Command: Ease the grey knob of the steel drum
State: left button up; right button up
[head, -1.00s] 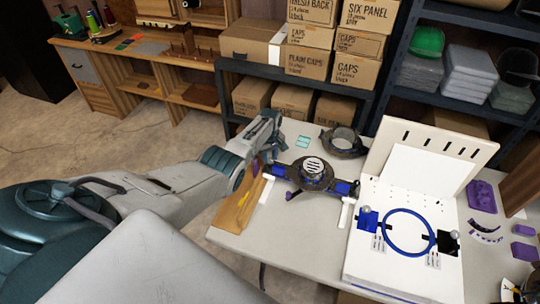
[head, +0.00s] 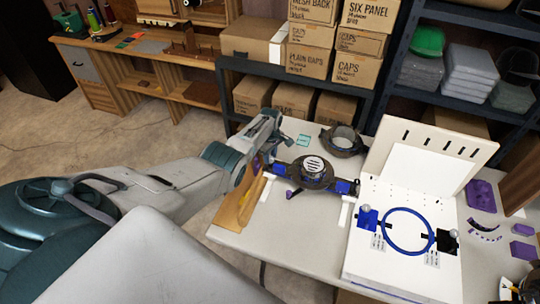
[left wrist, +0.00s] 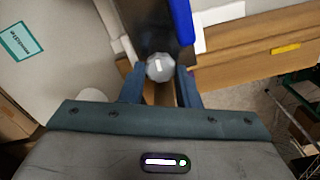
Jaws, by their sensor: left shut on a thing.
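The steel drum (head: 314,172) is a dark round body with a slotted pale top, lying on the table in the middle of the head view. Blue parts sit at its sides. My left gripper (head: 272,150) is at its left end. In the left wrist view the grey knob (left wrist: 160,67), faceted with a white mark, sits between the fingertips of my left gripper (left wrist: 160,80), which is shut on it. Dark metal of the drum (left wrist: 155,28) shows just beyond the knob. In the head view the gripper hides the knob.
A white board with a blue hoop (head: 383,230) stands right of the drum. A dark ring-shaped part (head: 341,140) and a turquoise card (head: 303,140) lie behind. A wooden piece (head: 240,203) lies at the table's left edge. Shelves with boxes (head: 310,62) close off the back.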

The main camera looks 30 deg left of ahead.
pick_arm(q)
jog(key=o, duration=1)
jog(key=shift+r, duration=0.15)
jog(key=shift+r, duration=0.25)
notch_tip(320, 180, up, 10)
